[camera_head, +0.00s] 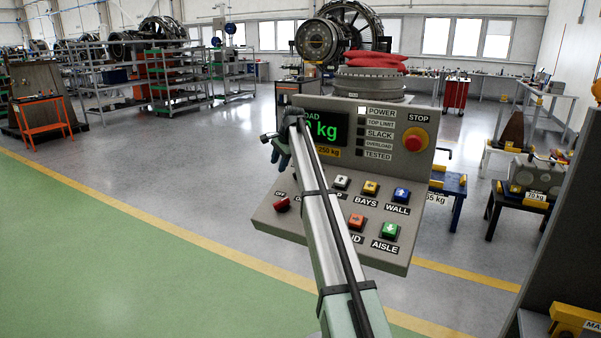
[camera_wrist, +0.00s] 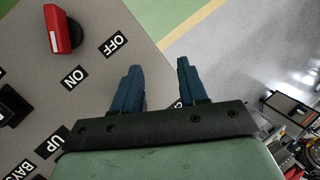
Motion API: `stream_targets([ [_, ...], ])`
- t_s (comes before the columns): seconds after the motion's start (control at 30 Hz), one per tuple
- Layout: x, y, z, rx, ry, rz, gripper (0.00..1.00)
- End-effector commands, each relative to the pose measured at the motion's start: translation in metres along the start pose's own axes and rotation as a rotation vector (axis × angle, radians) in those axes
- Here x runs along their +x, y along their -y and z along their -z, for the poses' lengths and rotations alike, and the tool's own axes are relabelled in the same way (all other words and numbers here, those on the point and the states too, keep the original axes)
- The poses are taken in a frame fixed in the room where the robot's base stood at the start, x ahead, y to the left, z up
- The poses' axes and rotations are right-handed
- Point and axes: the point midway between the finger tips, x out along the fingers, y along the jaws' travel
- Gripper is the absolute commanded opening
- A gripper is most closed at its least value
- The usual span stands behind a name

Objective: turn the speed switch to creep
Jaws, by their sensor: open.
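The tilted grey control panel (camera_head: 395,258) stands in the head view, with my arm crossing in front of it. My gripper (camera_head: 277,152) is above the panel's left part; its open blue fingers (camera_wrist: 159,68) show in the wrist view with nothing between them. A red rotary knob (camera_head: 283,205) with OFF and ON labels sits at the panel's left edge. It also shows in the wrist view (camera_wrist: 64,32), left of and apart from the fingers.
White, yellow and blue buttons (camera_head: 401,195) and orange and green ones (camera_head: 389,231) lie on the panel's right part. A red stop button (camera_head: 415,140) and a load display (camera_head: 325,128) are on the upright face. Floor left of the panel is clear.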

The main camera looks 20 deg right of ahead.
Motion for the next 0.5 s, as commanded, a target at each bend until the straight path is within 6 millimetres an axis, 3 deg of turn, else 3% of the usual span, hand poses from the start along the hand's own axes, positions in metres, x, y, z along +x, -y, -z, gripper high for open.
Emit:
stream_targets([
  [0.03,-0.026,-0.002,0.017,0.036,-0.020,-0.031,0.43],
  [0.1,-0.054,-0.010,0.032,0.083,-0.042,-0.077,0.43],
  [0.23,-0.093,-0.023,0.051,0.153,-0.073,-0.137,0.43],
  [0.37,-0.110,-0.030,0.060,0.187,-0.088,-0.167,0.43],
  [0.5,-0.107,-0.033,0.061,0.196,-0.091,-0.174,0.43],
])
